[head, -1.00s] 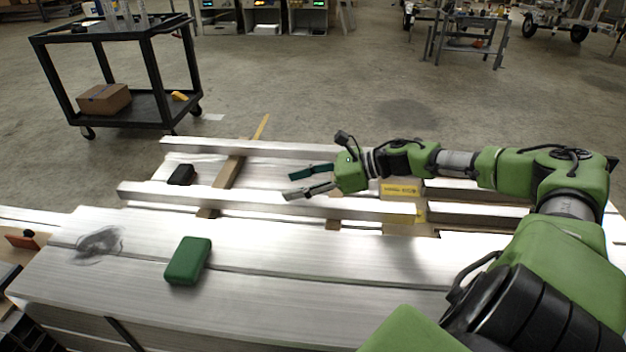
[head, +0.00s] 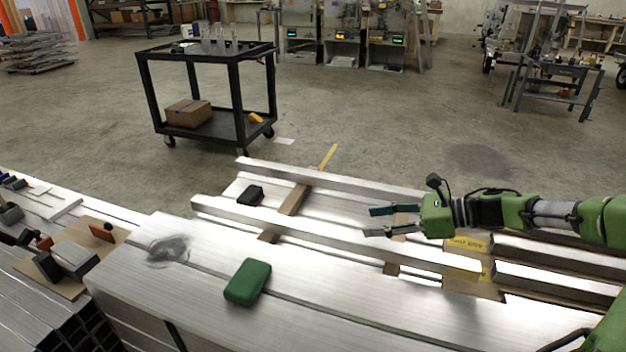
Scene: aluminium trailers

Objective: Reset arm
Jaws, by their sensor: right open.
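My right arm comes in from the right edge, green and black. Its gripper (head: 378,221) is open and empty, its two fingers pointing left above the aluminium beams (head: 330,232). A green box-like block (head: 247,282) lies on the near aluminium surface (head: 340,318), to the left of and nearer than the gripper, well apart from it. A small black block (head: 250,195) lies among the beams further left. My left gripper does not show.
A black cart (head: 206,52) with a cardboard box (head: 187,112) on its lower shelf stands beyond the beams. A wooden board with clamp-like parts (head: 110,240) is at the left. Workbenches stand at the back. Open concrete floor (head: 400,120) lies between.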

